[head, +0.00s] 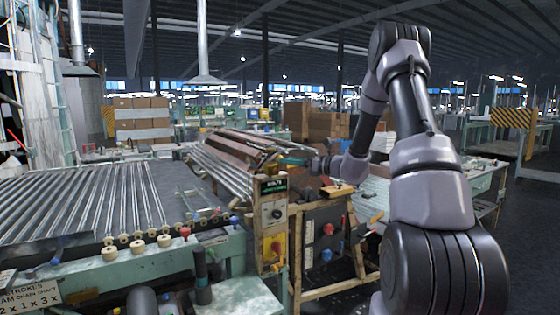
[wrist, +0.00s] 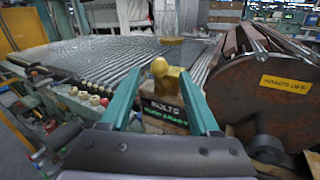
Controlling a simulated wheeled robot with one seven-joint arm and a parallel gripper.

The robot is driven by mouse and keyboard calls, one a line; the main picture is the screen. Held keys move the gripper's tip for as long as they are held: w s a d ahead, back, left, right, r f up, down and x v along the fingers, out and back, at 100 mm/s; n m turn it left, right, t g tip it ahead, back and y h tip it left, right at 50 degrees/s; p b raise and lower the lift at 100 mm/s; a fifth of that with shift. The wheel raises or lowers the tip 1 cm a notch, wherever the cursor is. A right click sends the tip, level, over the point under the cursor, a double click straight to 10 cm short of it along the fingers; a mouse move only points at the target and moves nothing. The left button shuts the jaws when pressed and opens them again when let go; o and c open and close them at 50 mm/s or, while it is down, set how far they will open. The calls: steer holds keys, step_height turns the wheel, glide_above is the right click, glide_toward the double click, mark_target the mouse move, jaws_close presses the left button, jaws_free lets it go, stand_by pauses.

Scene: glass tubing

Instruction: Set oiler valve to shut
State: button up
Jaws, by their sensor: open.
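A brass-yellow fitting with a rounded knob (wrist: 160,68) stands at the top of a dark box lettered "BOLTS" (wrist: 163,108) in the wrist view. It looks like the oiler valve, but no label on it can be read. My gripper (wrist: 160,73) is open, with one teal finger on each side of the fitting in the picture. I cannot tell whether either finger touches it. In the head view my gripper (head: 292,160) is small, just above and beside the lettered box (head: 273,186). The fitting cannot be made out clearly there. The valve's setting cannot be read.
A roller table (head: 85,205) with red, blue and cream knobs along its edge lies left. A yellow post with a dial (head: 273,213) stands below the box. A rusty drum marked "HANDS OFF" (wrist: 270,100) is close on the right. Open floor shows at far right.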

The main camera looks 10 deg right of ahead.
steer(key=x, duration=0.4)
steer(key=shift+w+a, duration=0.3)
jaws_close()
